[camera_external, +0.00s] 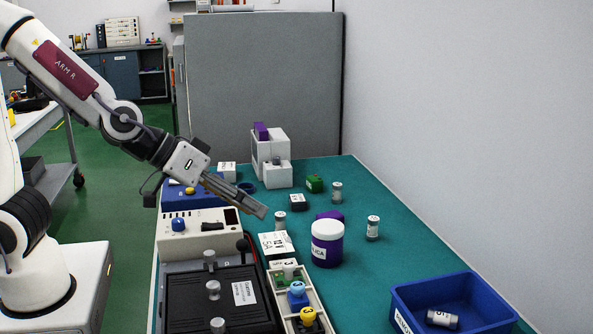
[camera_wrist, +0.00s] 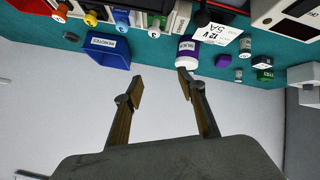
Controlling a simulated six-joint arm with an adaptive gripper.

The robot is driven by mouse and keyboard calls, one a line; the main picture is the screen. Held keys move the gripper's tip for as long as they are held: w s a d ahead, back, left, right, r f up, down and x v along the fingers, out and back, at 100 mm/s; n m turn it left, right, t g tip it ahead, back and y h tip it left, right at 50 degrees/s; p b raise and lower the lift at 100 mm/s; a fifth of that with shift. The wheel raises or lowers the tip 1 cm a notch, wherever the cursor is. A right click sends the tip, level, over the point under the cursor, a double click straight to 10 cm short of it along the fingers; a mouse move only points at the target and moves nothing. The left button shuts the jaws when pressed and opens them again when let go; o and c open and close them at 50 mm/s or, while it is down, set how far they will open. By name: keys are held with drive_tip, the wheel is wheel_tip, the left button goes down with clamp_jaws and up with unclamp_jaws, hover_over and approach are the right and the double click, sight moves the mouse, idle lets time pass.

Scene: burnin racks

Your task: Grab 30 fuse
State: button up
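Several small silver-and-white cylinders that look like fuses are on the teal bench. One (camera_external: 373,228) stands right of the white jar, one (camera_external: 336,191) stands farther back, and one (camera_external: 280,220) stands near my fingertips in the picture. Another (camera_external: 441,318) lies on its side in the blue bin, with a marking that looks like 15. I cannot read a 30 on any of them. Cylinders also show at the right in the wrist view (camera_wrist: 245,48). My gripper (camera_external: 262,211) is above the bench, fingers apart and empty in the wrist view (camera_wrist: 161,84).
A white jar with a purple band (camera_external: 327,243) stands mid-bench. The blue bin (camera_external: 480,297) is at the front right. A black panel with knobs (camera_external: 190,293), a tray of coloured plugs (camera_external: 315,301) and a meter box (camera_external: 198,232) fill the left.

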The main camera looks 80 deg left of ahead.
sight(278, 215)
drive_tip(key=w+a+f+n+y, duration=0.1)
drive_tip(key=a+f+y, duration=0.2)
drive_tip(key=a, duration=0.1)
drive_tip(key=w+a+f+n+y, duration=0.1)
drive_tip(key=a+f+n+y, duration=0.1)
drive_tip(key=a+f+y, duration=0.1)
drive_tip(key=w+a+f+n+y, duration=0.1)
drive_tip(key=a+f+y, duration=0.1)
drive_tip(key=a+f, duration=0.1)
drive_tip(key=shift+a+f+n+y, duration=0.15)
drive_tip(key=shift+a+f+y, duration=0.05)
drive_tip(key=shift+a, duration=0.2)
drive_tip(key=shift+a+f+n+y, duration=0.15)
drive_tip(key=shift+a+y, duration=0.05)
drive_tip(key=shift+a, duration=0.2)
drive_tip(key=shift+s+a+f+g+y, duration=0.25)
drive_tip(key=shift+s+a+y, duration=0.25)
drive_tip(key=shift+a+y, duration=0.25)
drive_tip(key=shift+a, duration=0.1)
drive_tip(key=shift+x, duration=2.95)
drive_tip(key=shift+x, duration=2.95)
drive_tip(key=shift+f, duration=0.1)
clamp_jaws()
